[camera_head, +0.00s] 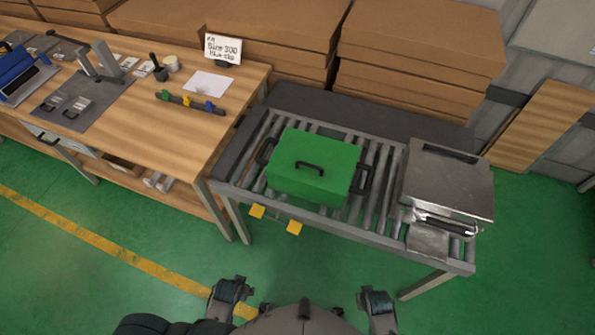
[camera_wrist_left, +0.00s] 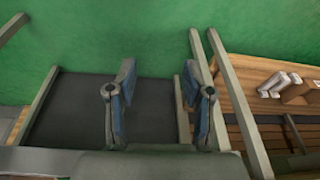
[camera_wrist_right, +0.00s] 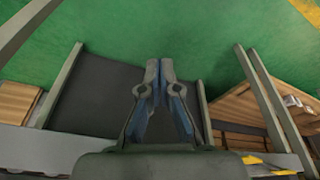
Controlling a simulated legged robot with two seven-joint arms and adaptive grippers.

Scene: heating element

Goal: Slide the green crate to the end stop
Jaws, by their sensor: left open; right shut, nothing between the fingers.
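The green crate (camera_head: 312,185) sits with its lid shut on the roller conveyor (camera_head: 375,205), left of the conveyor's middle. It has a black handle on the lid and one on each short side. I cannot tell for sure which part is the end stop. My left gripper (camera_head: 230,288) is open and empty, low in front of the conveyor; its spread fingers show in the left wrist view (camera_wrist_left: 160,92). My right gripper (camera_head: 377,297) is also apart from the crate, in front of the conveyor. Its fingers are together and empty in the right wrist view (camera_wrist_right: 160,75).
A metal box (camera_head: 448,182) with a black handle stands at the conveyor's right end. Two yellow tabs (camera_head: 257,211) stick out at its front edge. A wooden workbench (camera_head: 150,110) with tools adjoins at the left. Cardboard boxes (camera_head: 410,70) are stacked behind. Green floor lies in front.

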